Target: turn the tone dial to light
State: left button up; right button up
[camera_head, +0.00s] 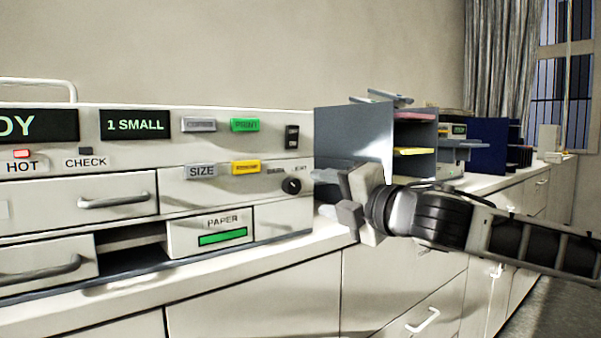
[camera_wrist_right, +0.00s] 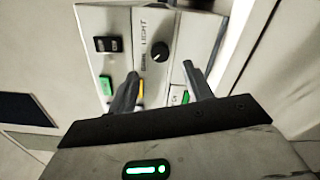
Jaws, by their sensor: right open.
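The tone dial (camera_head: 291,185) is a small round black knob at the right end of the printer's (camera_head: 130,190) front panel, under small DARK and LIGHT lettering. It also shows in the right wrist view (camera_wrist_right: 160,51), with LIGHT printed beside it. I cannot tell clearly where its pointer is set. My right gripper (camera_head: 322,193) is open and empty, just right of the dial in the head view. In the right wrist view its fingers (camera_wrist_right: 160,74) point toward the panel, with the dial ahead between the tips, apparently untouched. My left gripper is not in view.
A black rocker switch (camera_head: 292,137), green PRINT button (camera_head: 245,125), yellow button (camera_head: 246,167) and SIZE button (camera_head: 201,171) are near the dial. The paper drawer (camera_head: 208,233) is below. A grey sorter (camera_head: 353,140) stands close behind my right gripper.

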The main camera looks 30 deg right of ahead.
aim_at(295, 187)
jog(key=w+p, duration=0.1)
jog(key=w, duration=0.1)
jog(key=w+p, duration=0.1)
jog(key=w, duration=0.1)
jog(key=w+p, duration=0.1)
jog(key=w, duration=0.1)
jog(key=shift+a+r+p, duration=0.15)
jog(key=shift+a+p, duration=0.15)
jog(key=shift+w+a, duration=0.1)
jog(key=shift+w, duration=0.55)
jog(key=c, duration=1)
